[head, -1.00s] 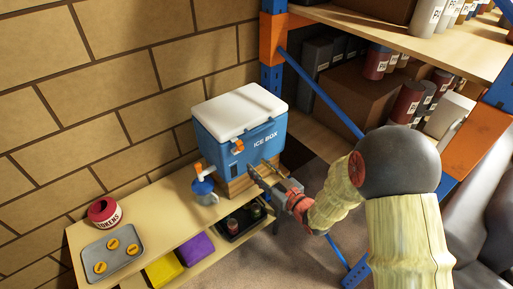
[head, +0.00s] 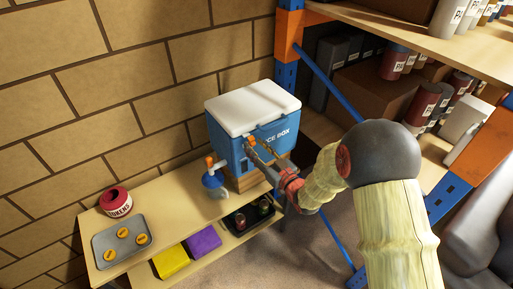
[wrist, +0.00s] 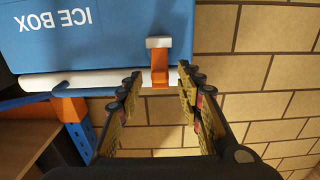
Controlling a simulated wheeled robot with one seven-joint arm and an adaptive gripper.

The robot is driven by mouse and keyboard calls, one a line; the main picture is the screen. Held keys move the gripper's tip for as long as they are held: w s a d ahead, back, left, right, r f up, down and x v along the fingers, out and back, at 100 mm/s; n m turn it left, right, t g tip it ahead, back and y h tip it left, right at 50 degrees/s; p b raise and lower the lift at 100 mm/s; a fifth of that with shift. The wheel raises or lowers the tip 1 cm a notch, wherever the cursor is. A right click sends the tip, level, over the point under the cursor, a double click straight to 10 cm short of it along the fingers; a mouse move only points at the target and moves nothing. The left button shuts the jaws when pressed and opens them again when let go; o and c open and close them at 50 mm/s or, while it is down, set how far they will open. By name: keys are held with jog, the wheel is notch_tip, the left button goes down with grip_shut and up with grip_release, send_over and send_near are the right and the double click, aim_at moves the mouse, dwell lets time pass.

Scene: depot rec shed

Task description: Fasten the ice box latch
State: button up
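The ice box (head: 229,147) is blue with a white lid (head: 252,106), which lies down on the body. It stands on a wooden block at the far end of the bench. The orange latch (wrist: 160,66) with a pale end piece is on the box front, at the lid edge, in the upside-down wrist view. My gripper (wrist: 158,80) is open, its two fingers apart on either side of the latch in that view, with no clear contact. In the head view my gripper (head: 257,152) is at the box front and partly covers the latch.
A blue-and-white jug (head: 215,182) with an orange top stands left of the box. A red tin (head: 116,203) and a grey tray (head: 105,251) with orange discs are on the bench (head: 165,205). Yellow and purple items and a black tray lie below. A loaded shelf rack stands right.

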aim_at(252, 139)
jog(key=shift+c, duration=0.4)
jog(key=c, duration=0.7)
grip_shut()
jog(key=shift+r, duration=0.15)
jog(key=shift+w+a+r+g+p, duration=0.15)
jog(key=shift+r+g+p, duration=0.35)
jog(key=shift+p, duration=0.55)
jog(key=shift+w+a+r+g+h+p, duration=0.1)
jog(key=shift+r+g+h+p, duration=0.15)
jog(key=shift+h+p, duration=0.35)
jog(key=g+p, duration=0.1)
jog(key=p, duration=0.1)
jog(key=w+g+h+p, duration=0.1)
jog(key=p, duration=0.1)
jog(key=shift+a+r, duration=0.3)
jog(key=shift+w+a+f+g+h+p, duration=0.15)
jog(key=shift+g+h+p, duration=0.2)
jog(key=shift+p, duration=0.5)
